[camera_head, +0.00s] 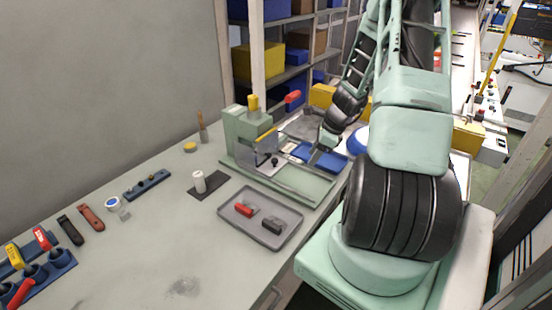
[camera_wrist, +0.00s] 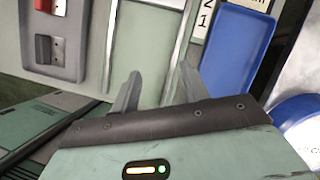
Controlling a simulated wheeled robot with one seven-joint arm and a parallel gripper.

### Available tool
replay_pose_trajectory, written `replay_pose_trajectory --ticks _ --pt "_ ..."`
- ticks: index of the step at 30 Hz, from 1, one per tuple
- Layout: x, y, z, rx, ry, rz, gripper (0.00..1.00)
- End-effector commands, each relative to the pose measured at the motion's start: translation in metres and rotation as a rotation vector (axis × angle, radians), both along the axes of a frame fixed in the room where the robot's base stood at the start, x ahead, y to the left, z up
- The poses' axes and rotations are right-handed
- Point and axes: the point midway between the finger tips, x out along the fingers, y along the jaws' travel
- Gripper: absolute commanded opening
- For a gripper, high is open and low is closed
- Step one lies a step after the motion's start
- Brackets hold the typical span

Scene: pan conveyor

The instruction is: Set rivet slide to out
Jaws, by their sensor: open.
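A pale green bench press (camera_head: 243,133) stands on a green base plate (camera_head: 307,192) at the middle of the bench. It has a yellow knob on top, a red-ended lever (camera_head: 292,97), and a metal plate (camera_head: 267,145) with small dark knobs on its front. I cannot tell which part is the rivet slide or how it is set. My gripper (camera_head: 317,151) is at the right side of the base plate, near a blue tray (camera_head: 330,163). In the wrist view my gripper (camera_wrist: 156,90) is open and empty over the green plate (camera_wrist: 146,45), with a narrow rail alongside.
A grey tray (camera_head: 285,235) with a red-and-grey block and a black block lies in front of the press. Shelves (camera_head: 290,73) stand behind.

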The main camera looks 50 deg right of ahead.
Motion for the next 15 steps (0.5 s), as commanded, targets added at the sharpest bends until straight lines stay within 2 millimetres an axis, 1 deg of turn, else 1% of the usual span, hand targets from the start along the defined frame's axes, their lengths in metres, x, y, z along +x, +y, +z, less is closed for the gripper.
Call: replay_pose_trajectory --ticks 1,2,5,8,11,15 --pt "-0.005 -0.006 -0.004 0.006 0.002 -0.034 0.45" --pt "-0.006 -0.008 -0.005 0.009 0.003 -0.046 0.45" --pt "-0.003 -0.008 -0.005 0.011 0.005 -0.061 0.45" --pt "0.009 -0.002 -0.004 0.011 0.004 -0.056 0.45" --pt "0.025 0.007 -0.003 0.011 0.004 -0.054 0.45" --pt "0.051 0.020 -0.003 0.011 0.004 -0.054 0.45"
